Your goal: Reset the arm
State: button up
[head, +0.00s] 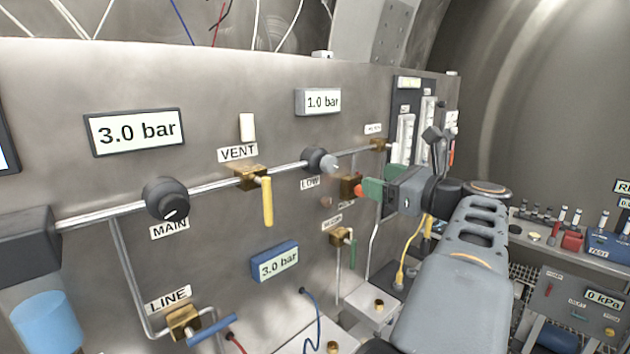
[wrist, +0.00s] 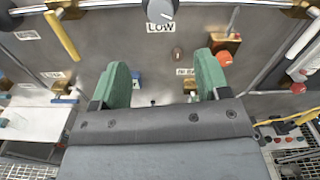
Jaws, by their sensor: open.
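My gripper (head: 372,188) has green fingertips and is raised in front of the steel panel, below and right of the LOW knob (head: 320,162). In the wrist view, my gripper (wrist: 162,88) shows its two green fingers spread wide apart with nothing between them. The LOW knob also shows in the wrist view (wrist: 161,10), above the gap between the fingers. A brass fitting with an orange-red end (wrist: 224,56) is behind and beside the right finger. I cannot tell from these views whether that finger touches it.
The panel carries the MAIN knob (head: 167,199), the yellow VENT lever (head: 267,201), the blue LINE lever (head: 211,330) and a blue 3.0 bar display (head: 274,262). A bench with a red box (head: 572,241) stands at the right. Cables hang below the panel.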

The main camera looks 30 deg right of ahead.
jog(key=a+f+n+g+h, duration=0.1)
jog(key=a+f+n+g, duration=0.2)
jog(key=f+n+g, duration=0.5)
jog(key=a+f+n+g+h, duration=0.15)
jog(key=f+n, duration=0.35)
jog(key=f, duration=0.7)
jog(key=s+a+f+n+g, duration=0.2)
jog(key=a+f+n, duration=0.3)
jog(key=a+n, duration=0.4)
jog(key=s+a+f+n+g, duration=0.1)
jog(key=a+f+n, duration=0.3)
jog(key=a+n, duration=0.6)
jog(key=shift+s+a+f+g+h, duration=0.4)
jog(key=shift+a+g, duration=0.25)
jog(key=shift+a, duration=0.6)
